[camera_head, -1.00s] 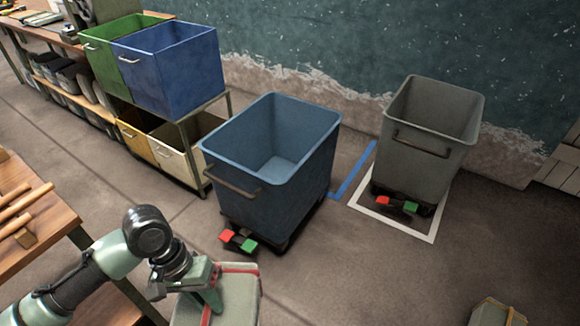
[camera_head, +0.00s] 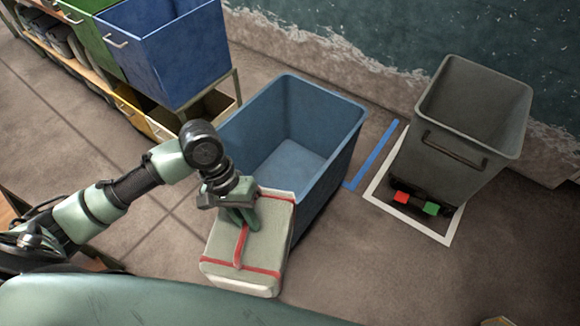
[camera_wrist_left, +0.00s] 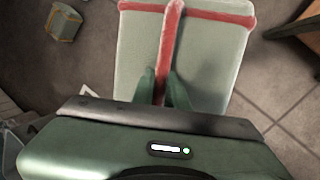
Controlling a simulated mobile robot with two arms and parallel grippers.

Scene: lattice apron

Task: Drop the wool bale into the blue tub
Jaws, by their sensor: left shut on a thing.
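The wool bale (camera_head: 262,248) is a pale grey-green block with red straps. My left gripper (camera_head: 241,217) is shut on its red strap at the top and holds it in front of the blue tub (camera_head: 335,157). The bale covers part of the tub's near side and front corner in the head view. The tub is open-topped, and its bare floor shows. In the left wrist view the gripper fingers (camera_wrist_left: 163,90) close around the strap of the bale (camera_wrist_left: 205,50). My right gripper is not in view.
A grey tub (camera_head: 470,110) stands to the right inside a white floor outline (camera_head: 402,222), with a blue floor line (camera_head: 372,155) between the tubs. A rack with a green bin (camera_head: 88,35) and a blue bin (camera_head: 175,50) is behind left. Another strapped block (camera_wrist_left: 64,22) lies on the floor.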

